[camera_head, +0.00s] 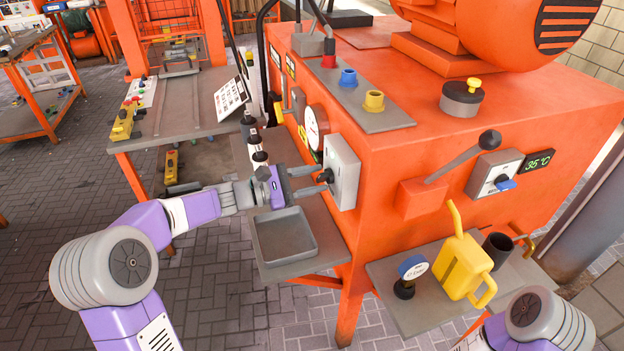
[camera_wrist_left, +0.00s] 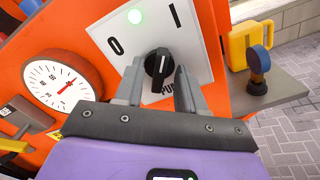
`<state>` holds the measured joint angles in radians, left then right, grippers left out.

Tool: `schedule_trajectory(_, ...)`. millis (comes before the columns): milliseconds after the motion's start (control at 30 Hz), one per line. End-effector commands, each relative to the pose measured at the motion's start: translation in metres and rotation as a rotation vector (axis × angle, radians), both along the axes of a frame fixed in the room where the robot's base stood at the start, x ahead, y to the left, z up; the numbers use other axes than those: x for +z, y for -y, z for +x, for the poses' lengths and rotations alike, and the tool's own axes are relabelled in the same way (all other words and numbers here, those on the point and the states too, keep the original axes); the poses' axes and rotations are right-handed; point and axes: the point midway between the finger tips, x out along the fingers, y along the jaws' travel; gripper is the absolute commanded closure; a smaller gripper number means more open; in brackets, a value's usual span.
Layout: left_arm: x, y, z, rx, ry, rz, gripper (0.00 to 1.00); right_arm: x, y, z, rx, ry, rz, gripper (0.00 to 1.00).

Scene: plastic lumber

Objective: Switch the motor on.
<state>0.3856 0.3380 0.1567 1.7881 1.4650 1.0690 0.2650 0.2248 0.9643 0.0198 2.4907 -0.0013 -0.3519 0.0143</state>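The motor switch is a grey box (camera_head: 342,170) on the left side of the orange machine; in the left wrist view its pale plate (camera_wrist_left: 195,42) carries 0, I and a bright green lamp (camera_wrist_left: 136,17). Its black knob (camera_wrist_left: 157,66) has a white mark, and its upper end leans toward the I. My left gripper (camera_head: 308,182) is open, with its fingers (camera_wrist_left: 157,90) on either side of the knob; whether they touch it is unclear. The orange motor (camera_head: 500,30) sits on top of the machine. My right gripper is out of view; only its arm shows at bottom right.
A grey tray (camera_head: 283,238) lies on a shelf below my left gripper. A round gauge (camera_wrist_left: 60,86) is beside the switch. A lever (camera_head: 460,160), a yellow can (camera_head: 464,268) and a blue gauge (camera_head: 411,270) are on the machine's other side and its shelf.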

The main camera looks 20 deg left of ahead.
Motion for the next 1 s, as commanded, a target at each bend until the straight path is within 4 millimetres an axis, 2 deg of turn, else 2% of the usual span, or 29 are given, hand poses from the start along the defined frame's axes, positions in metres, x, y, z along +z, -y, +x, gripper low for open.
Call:
schedule_trajectory(233, 0.001, -0.006, -0.004, 0.001, 0.0, 0.0, 0.61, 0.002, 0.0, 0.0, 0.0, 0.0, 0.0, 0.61)
schedule_trajectory(533, 0.001, -0.047, -0.031, 0.003, -0.001, 0.001, 0.61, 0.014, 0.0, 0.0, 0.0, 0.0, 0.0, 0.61)
schedule_trajectory(700, 0.001, -0.06, -0.041, 0.001, 0.0, -0.001, 0.61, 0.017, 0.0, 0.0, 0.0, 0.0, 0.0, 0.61)
schedule_trajectory(1000, 0.0, -0.063, -0.043, 0.0, 0.0, 0.0, 0.61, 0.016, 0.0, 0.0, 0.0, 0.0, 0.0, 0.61)
